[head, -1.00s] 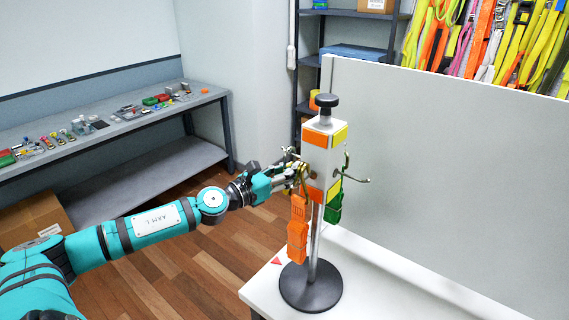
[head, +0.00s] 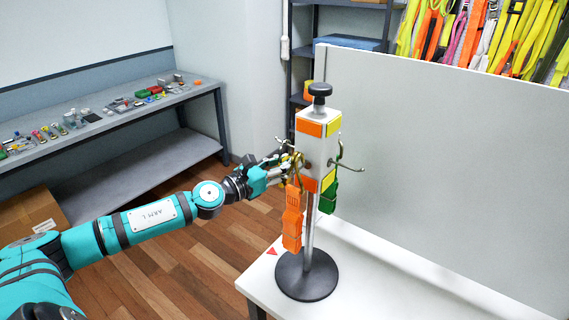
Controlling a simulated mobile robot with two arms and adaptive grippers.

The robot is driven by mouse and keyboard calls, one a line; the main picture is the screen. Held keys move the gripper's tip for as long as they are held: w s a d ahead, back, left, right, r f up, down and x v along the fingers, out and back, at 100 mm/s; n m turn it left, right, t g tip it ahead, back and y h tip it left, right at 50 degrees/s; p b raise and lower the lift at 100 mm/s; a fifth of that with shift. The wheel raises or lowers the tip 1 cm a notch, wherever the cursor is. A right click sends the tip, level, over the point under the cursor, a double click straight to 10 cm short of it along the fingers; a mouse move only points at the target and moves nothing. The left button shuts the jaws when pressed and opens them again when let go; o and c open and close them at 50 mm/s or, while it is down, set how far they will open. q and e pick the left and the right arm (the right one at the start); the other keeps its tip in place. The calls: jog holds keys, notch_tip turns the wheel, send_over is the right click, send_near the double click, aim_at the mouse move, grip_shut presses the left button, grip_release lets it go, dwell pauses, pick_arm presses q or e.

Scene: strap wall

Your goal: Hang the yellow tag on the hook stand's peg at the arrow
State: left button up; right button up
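The hook stand (head: 309,150) stands upright on the white table, with a round black base, orange and yellow patches on its head, and pegs sticking out. An orange tag (head: 292,217) hangs on its near left side. A green tag (head: 329,196) hangs behind on the right. The right peg (head: 347,168) looks bare. A red triangular arrow (head: 272,252) lies on the table left of the base. My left gripper (head: 284,168) is beside the stand's left side, by a gold-coloured ring. A small yellow patch (head: 284,183) shows at its fingers; I cannot tell whether it is the yellow tag. My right gripper is out of view.
A grey panel (head: 430,170) rises behind the table. Bright straps (head: 490,35) hang beyond it. A grey bench (head: 150,110) with small parts stands at the left. The white table (head: 400,280) is clear right of the stand.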

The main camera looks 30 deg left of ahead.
pick_arm(q)
jog(key=shift+o, duration=0.9)
jog(key=shift+s, duration=0.1)
jog(key=shift+s+a+f, duration=0.15)
jog(key=shift+s, duration=0.4)
jog(key=v, duration=1)
jog(key=shift+s+a, duration=0.15)
jog(key=shift+s, duration=0.2)
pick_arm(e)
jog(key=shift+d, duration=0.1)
